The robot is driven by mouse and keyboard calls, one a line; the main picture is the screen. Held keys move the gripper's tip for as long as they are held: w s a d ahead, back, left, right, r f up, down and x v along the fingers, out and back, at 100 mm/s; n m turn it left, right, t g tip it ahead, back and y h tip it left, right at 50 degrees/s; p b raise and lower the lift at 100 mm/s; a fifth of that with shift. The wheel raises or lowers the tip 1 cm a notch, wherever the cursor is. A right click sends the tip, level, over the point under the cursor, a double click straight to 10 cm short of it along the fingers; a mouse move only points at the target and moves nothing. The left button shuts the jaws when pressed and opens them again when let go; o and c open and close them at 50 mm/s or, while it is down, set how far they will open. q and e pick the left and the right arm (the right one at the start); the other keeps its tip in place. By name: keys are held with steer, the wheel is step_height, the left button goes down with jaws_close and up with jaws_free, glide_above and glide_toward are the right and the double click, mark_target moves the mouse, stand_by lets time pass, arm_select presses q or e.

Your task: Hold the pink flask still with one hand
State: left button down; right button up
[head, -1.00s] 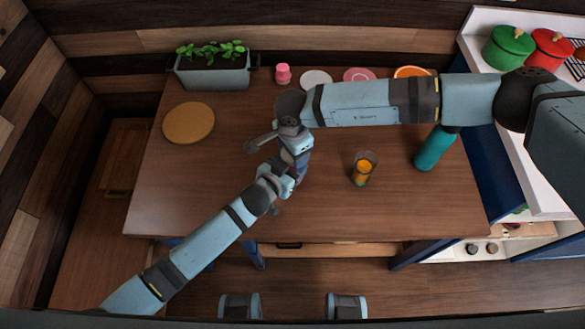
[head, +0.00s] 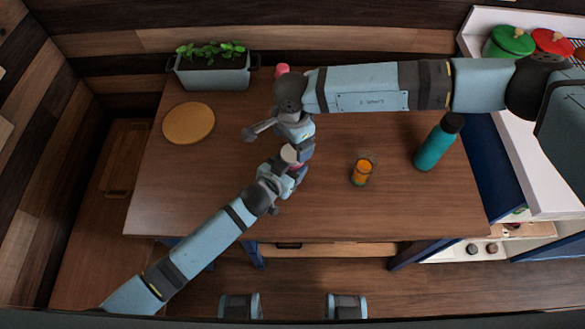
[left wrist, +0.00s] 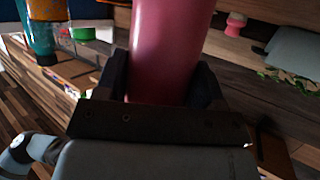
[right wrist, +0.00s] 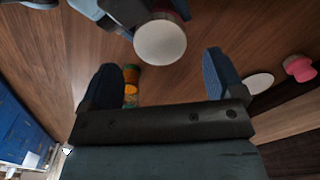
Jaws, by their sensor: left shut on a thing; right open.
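The pink flask (left wrist: 165,50) stands between the fingers of my left gripper (left wrist: 165,90), which is shut on it. In the head view the flask's pale round top (head: 289,154) shows between my two grippers, with little of its pink side visible. My left gripper (head: 283,172) reaches it from the front left. My right gripper (right wrist: 157,82) is open and empty. In the right wrist view the flask's pale top (right wrist: 160,42) lies beyond and between its fingers, apart from them. In the head view my right gripper (head: 295,135) is just behind the flask.
A round wooden board (head: 189,123) and a planter (head: 212,72) are at the left. A small pink item (head: 282,70) is at the back. The table's front left is clear.

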mark_target(292, 152)
steer(key=shift+c, duration=0.5)
steer(key=shift+w+r+n, duration=0.1)
steer(key=shift+r+n, duration=0.4)
steer(key=shift+n, duration=0.3)
step_height(292, 152, up, 2)
steer(key=n, duration=0.5)
steer(key=shift+r, duration=0.25)
steer(key=shift+f, duration=0.1)
steer(key=shift+f, duration=3.95)
steer(key=shift+c, duration=0.5)
steer(key=c, duration=0.8)
steer(key=shift+m, duration=0.9)
steer(key=shift+c, duration=0.3)
steer(key=o, duration=1.1)
